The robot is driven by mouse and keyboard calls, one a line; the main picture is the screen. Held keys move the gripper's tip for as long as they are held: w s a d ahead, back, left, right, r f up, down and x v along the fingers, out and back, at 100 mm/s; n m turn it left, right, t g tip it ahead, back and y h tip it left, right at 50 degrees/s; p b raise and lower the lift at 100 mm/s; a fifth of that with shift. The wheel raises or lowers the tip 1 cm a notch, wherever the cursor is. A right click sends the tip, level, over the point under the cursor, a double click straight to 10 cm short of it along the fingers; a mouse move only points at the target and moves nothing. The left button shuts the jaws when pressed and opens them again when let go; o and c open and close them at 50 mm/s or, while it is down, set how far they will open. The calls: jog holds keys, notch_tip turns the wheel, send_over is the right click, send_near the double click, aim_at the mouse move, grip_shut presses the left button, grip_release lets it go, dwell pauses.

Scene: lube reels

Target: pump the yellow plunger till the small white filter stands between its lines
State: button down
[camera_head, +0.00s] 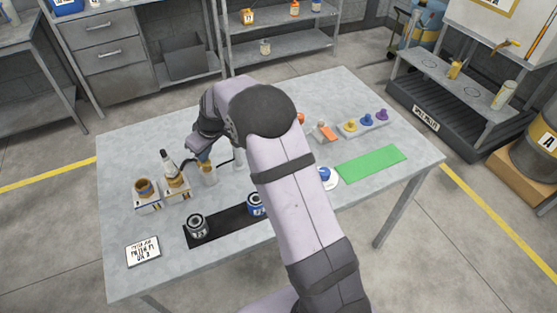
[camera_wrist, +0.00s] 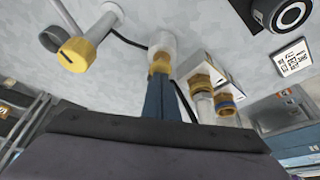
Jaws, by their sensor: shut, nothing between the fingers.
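My gripper (camera_head: 204,159) is shut, with its blue fingers pointing down over the left part of the table. In the wrist view the shut fingers (camera_wrist: 160,80) end at a yellow-brass part (camera_wrist: 160,65), which looks like the yellow plunger, on a white cylinder (camera_wrist: 162,42). I cannot tell whether the fingertips press on it. I cannot tell which piece is the small white filter, and no level lines are readable.
Two brass-topped pieces in white stands (camera_head: 147,205) (camera_head: 178,195) are close on the left. A black mat (camera_head: 230,222) bears a black can (camera_head: 197,226) and a blue can (camera_head: 256,205). A sign (camera_head: 143,251) lies at front left. A green mat (camera_head: 370,163) is clear.

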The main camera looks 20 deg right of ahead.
jog(key=shift+r+p, duration=1.7)
jog(key=shift+r, duration=1.25)
